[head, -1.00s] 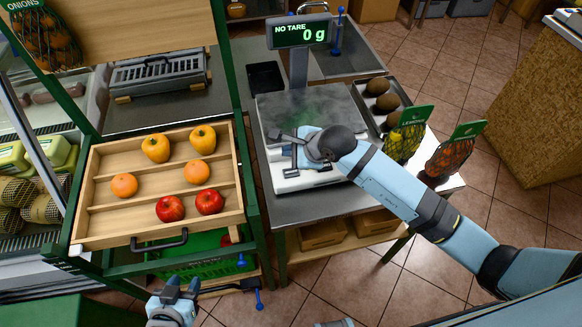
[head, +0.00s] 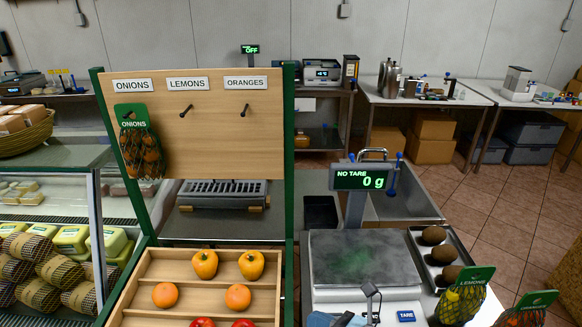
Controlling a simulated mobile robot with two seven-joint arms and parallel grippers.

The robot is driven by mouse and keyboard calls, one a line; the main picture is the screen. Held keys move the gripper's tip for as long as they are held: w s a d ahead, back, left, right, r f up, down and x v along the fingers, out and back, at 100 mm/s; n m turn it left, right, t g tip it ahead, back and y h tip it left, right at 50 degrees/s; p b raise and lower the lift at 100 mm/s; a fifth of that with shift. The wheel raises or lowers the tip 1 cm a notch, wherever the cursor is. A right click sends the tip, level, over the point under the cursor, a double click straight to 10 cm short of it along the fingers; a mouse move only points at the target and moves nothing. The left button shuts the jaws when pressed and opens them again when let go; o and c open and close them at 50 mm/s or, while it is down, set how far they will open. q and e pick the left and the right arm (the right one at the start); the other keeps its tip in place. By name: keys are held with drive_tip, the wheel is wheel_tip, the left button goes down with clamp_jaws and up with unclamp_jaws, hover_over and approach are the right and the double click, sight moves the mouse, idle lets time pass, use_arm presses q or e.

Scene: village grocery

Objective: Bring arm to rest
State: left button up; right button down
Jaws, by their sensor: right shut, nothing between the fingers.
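My right gripper (head: 358,312) shows only in part at the bottom edge of the head view, low in front of the scale. Its dark fingers are shut with nothing between them. The rest of my right arm is below the picture. The weighing scale (head: 364,262) has an empty grey plate with a greenish tint, and its display (head: 363,179) reads "NO TARE 0 g". The blue TARE button (head: 405,316) lies just right of the gripper. My left gripper is not in view.
A wooden produce tray (head: 147,275) with peppers, oranges and apples stands left of the scale. A metal tray (head: 421,254) with dark round produce stands right of it, near netted lemons (head: 461,302) and another netted bag (head: 524,316). An onion net (head: 140,146) hangs from the pegboard (head: 221,110).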

drive_tip(key=s+d+f+m+t+h+p, duration=0.1)
drive_tip(key=s+d+f+m+t+h, duration=0.2)
drive_tip(key=m, duration=0.7)
drive_tip(key=s+d+f+m+t+h, duration=0.15)
drive_tip(key=d+m+h, duration=0.3)
drive_tip(key=m, duration=0.55)
drive_tip(key=s+d+f+m+t+h+p, duration=0.1)
drive_tip(key=s+d+f+m+t+h, duration=0.2)
drive_tip(key=m, duration=0.7)
drive_tip(key=s+d+f+m+g, duration=0.3)
drive_tip(key=s+f+m+g, duration=0.2)
drive_tip(key=s+m, duration=0.2)
drive_tip(key=shift+s+d+f+m+h, duration=0.25)
drive_tip(key=shift+s+f+m+h, duration=0.15)
drive_tip(key=shift+m, duration=0.4)
drive_tip(key=shift+d, duration=0.1)
